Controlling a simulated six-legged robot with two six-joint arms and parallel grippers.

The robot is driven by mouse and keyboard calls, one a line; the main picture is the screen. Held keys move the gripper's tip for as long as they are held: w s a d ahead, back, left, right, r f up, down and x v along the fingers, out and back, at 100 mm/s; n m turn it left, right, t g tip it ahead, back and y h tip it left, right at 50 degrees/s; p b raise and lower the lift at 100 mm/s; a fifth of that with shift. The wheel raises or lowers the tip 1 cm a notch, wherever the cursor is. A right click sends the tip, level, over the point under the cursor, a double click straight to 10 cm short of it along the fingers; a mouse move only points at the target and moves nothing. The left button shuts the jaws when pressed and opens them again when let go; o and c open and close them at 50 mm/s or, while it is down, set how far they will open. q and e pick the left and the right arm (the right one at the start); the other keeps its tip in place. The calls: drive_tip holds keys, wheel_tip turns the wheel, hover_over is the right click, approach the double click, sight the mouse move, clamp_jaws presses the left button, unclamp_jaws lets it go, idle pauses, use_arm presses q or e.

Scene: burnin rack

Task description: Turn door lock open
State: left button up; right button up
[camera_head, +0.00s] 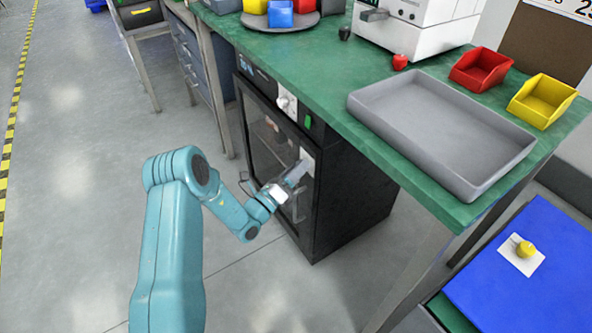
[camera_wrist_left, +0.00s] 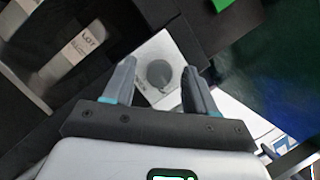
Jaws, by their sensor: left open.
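The door lock shows in the left wrist view as a grey round knob (camera_wrist_left: 159,73) on a white square plate (camera_wrist_left: 160,48). In the head view the plate (camera_head: 307,155) is at the right edge of the black cabinet's glass door (camera_head: 262,135), mostly behind my gripper. The door looks shut. My left gripper (camera_head: 299,172) is open in front of the plate. In the left wrist view its two fingers lie either side of the knob, with a gap visible; contact cannot be told. My right gripper is in neither view.
The black cabinet (camera_head: 350,210) stands under a green workbench (camera_head: 325,62). The bench carries a grey tray (camera_head: 365,104), a red bin (camera_head: 480,70) and a yellow bin (camera_head: 541,101). A white dial (camera_head: 286,101) sits above the door. Floor is clear on the left.

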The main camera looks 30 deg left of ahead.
use_arm(q)
drive_tip(key=c, duration=1)
drive_tip(key=shift+c, duration=0.2)
drive_tip(key=m+h+b, duration=0.1)
drive_tip(key=m, duration=0.2)
drive_tip(key=m+h+b, duration=0.1)
drive_tip(key=m, duration=0.1)
drive_tip(key=shift+a+f+m+h, duration=0.1)
drive_tip(key=shift+f+m+h, duration=0.1)
drive_tip(key=shift+m+h, duration=0.15)
drive_tip(key=m+h+b, duration=0.1)
drive_tip(key=m, duration=0.2)
drive_tip(key=m+h+b, duration=0.2)
drive_tip(key=m, duration=0.1)
drive_tip(key=shift+w+a+m+g, duration=0.1)
drive_tip(key=shift+m+g, duration=0.25)
drive_tip(key=shift+g, duration=0.05)
drive_tip(key=m+g+h+b, duration=0.1)
drive_tip(key=m, duration=0.2)
drive_tip(key=m+g+h+b, duration=0.1)
drive_tip(key=m+h, duration=0.1)
drive_tip(key=m, duration=0.2)
drive_tip(key=shift+a, duration=0.1)
drive_tip(key=shift+r+m+g+h+b, duration=0.1)
drive_tip(key=shift+m+g+h+b, duration=0.3)
drive_tip(key=shift+m, duration=0.85)
drive_tip(key=shift+r+m+g+h+b, duration=0.1)
drive_tip(key=shift+m+g+b, duration=0.6)
drive_tip(key=shift+m, duration=0.55)
